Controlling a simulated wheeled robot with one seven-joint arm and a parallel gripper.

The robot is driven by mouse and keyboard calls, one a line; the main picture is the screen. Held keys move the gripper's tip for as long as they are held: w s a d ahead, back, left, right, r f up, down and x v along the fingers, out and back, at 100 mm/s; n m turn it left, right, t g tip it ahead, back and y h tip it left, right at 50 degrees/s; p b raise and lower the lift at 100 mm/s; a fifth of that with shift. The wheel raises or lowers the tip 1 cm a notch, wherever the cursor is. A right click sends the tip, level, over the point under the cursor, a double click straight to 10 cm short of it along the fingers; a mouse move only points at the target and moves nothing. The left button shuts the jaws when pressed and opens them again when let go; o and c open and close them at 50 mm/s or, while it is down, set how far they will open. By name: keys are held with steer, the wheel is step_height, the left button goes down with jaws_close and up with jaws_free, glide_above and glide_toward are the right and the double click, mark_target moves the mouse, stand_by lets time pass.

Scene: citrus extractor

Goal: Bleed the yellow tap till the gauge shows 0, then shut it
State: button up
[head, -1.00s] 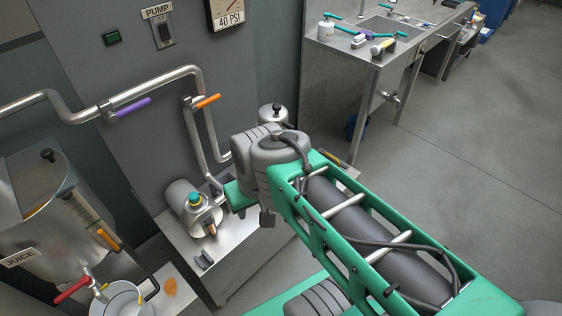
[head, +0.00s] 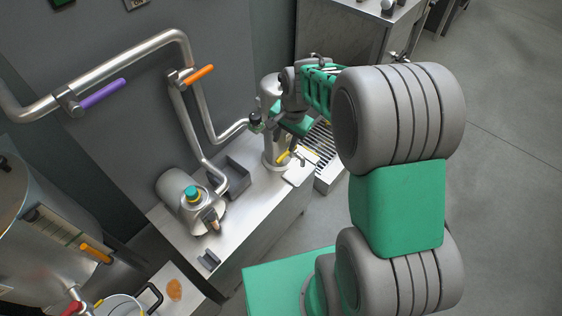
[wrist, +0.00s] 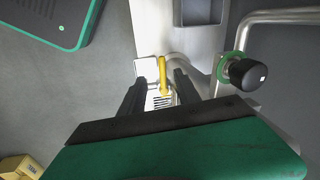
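The yellow tap (head: 284,156) is at the lower front of the upright metal cylinder (head: 270,95), above a slatted drain grate (head: 325,145). In the wrist view the tap's yellow lever (wrist: 162,72) shows between my two dark fingers, with a gap on each side. My gripper (wrist: 160,83) is open and empty. In the head view my gripper (head: 293,138) is close to the tap, but my wrist partly hides it and I cannot tell whether they touch. The gauge is out of view.
An orange-handled valve (head: 198,74) and a purple-handled valve (head: 102,93) sit on the wall pipes. A round black knob (wrist: 247,74) is right of my fingers in the wrist view. A motor-like unit (head: 190,200) and a grey tray (head: 232,175) stand on the bench.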

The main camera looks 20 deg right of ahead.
steer(key=m, duration=0.2)
glide_above(280, 159)
steer(key=s+d, duration=0.1)
step_height(280, 159, down, 5)
steer(key=f, duration=0.4)
steer(key=w+f, duration=0.1)
steer(key=f, duration=0.2)
steer(key=shift+a+b, duration=0.3)
steer(key=shift+a, duration=0.1)
steer(key=shift+c, duration=0.2)
jaws_close()
